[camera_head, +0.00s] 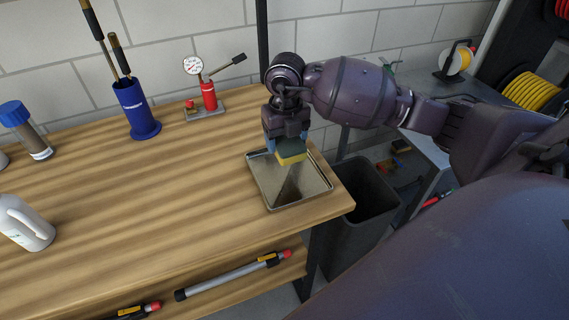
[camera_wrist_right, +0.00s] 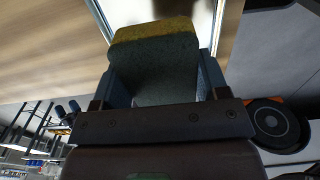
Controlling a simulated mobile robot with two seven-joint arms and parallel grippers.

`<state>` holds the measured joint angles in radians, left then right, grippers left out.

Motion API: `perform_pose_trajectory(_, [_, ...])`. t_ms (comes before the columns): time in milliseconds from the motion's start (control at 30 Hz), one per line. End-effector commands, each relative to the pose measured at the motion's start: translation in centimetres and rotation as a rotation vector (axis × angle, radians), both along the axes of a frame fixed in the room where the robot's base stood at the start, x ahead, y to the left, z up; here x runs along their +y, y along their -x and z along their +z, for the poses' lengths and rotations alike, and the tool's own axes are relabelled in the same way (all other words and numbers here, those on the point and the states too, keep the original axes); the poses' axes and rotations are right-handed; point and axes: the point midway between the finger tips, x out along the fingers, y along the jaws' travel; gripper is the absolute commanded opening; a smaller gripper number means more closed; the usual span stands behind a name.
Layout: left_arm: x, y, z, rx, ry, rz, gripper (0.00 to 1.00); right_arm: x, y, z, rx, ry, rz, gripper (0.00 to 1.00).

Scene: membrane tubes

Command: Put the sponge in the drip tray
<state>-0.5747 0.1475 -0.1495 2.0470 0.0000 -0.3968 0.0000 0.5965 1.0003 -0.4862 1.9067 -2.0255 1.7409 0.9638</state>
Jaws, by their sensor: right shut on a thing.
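The sponge (camera_head: 291,153), yellow with a dark green side, is held in my right gripper (camera_head: 287,146). The right gripper is shut on it and points down. In the right wrist view the sponge (camera_wrist_right: 155,62) sits between the two blue fingers of the gripper (camera_wrist_right: 165,80). The drip tray (camera_head: 275,203) is a shallow metal tray at the right end of the wooden bench. The sponge is over the tray's far part and appears to be above its floor; the exact gap cannot be told. My left gripper is not in view.
A red hand pump with a gauge (camera_head: 208,97) and a blue holder (camera_head: 134,108) stand at the bench's back. A blue-capped jar (camera_head: 27,131) and white jug (camera_head: 24,224) are at left. A dark bin (camera_head: 368,190) stands right of the bench. The bench middle is clear.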

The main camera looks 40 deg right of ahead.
Motion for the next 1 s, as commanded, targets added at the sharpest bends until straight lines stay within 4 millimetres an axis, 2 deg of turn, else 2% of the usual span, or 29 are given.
perform_pose_trajectory(33, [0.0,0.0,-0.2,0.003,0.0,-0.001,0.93,0.0,0.0,-1.1,0.005,-0.001,-0.001,0.46])
perform_pose_trajectory(100, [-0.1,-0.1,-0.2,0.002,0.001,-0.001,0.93,0.0,0.0,-1.9,0.003,-0.002,-0.001,0.46])
perform_pose_trajectory(367, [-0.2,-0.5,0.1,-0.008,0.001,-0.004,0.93,0.0,0.0,-3.2,0.001,0.0,-0.001,0.46])
perform_pose_trajectory(700, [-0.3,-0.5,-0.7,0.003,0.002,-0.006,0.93,0.0,0.0,-8.1,0.003,-0.002,-0.001,0.46])
perform_pose_trajectory(1000, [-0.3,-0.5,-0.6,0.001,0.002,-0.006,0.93,0.0,0.0,-8.2,-0.001,-0.001,0.0,0.46])
